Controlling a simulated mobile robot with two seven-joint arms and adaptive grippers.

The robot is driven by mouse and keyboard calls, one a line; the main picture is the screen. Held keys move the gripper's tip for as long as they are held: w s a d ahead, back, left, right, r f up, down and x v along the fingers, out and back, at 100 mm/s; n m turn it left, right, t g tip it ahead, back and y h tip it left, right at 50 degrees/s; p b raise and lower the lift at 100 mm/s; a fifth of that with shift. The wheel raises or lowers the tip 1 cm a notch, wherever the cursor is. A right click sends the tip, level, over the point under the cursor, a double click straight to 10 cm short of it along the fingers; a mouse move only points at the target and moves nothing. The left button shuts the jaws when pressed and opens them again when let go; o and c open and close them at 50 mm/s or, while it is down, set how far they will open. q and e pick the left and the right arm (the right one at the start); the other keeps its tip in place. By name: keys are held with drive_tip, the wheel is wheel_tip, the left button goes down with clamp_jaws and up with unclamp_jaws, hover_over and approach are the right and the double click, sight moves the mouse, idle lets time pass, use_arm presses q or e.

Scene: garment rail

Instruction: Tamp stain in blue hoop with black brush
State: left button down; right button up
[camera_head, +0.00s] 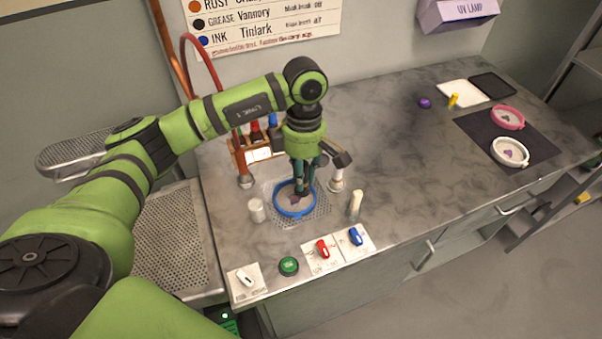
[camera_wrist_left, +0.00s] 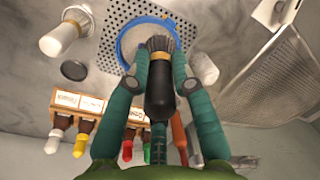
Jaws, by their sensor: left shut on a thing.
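The blue hoop (camera_head: 281,210) lies flat on the perforated plate in the worktop, with pale cloth inside; it also shows in the left wrist view (camera_wrist_left: 122,46). My left gripper (camera_head: 303,190) points down over the hoop, its fingers shut on the black brush (camera_wrist_left: 160,95). The brush's dark bristles (camera_wrist_left: 159,43) are over the cloth inside the hoop; I cannot tell whether they touch it. A small dark patch shows on the cloth beside the fingers in the head view, but the stain is mostly hidden by brush and gripper. My right gripper is out of view.
White cylinders (camera_head: 257,210) and (camera_head: 355,203) stand left and right of the hoop. A wooden bottle rack (camera_wrist_left: 90,104) stands behind. Pink and white hoops (camera_head: 510,152) lie far right.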

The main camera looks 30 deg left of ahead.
use_arm(q)
drive_tip(key=a+f+n, duration=0.1)
drive_tip(key=n, duration=0.3)
drive_tip(key=w+a+f+n, duration=0.1)
drive_tip(key=f+n, duration=0.1)
drive_tip(key=n, duration=0.1)
drive_tip(key=a+f+n+t+h, duration=0.1)
drive_tip(key=a+f+n, duration=0.1)
drive_tip(key=n, duration=0.2)
drive_tip(key=shift+w+f+n, duration=0.25)
drive_tip(key=shift+w+n, duration=0.05)
drive_tip(key=shift+w, duration=0.05)
drive_tip(key=shift+f, duration=0.3)
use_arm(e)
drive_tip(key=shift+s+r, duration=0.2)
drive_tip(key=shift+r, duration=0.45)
use_arm(q)
drive_tip(key=shift+f, duration=0.15)
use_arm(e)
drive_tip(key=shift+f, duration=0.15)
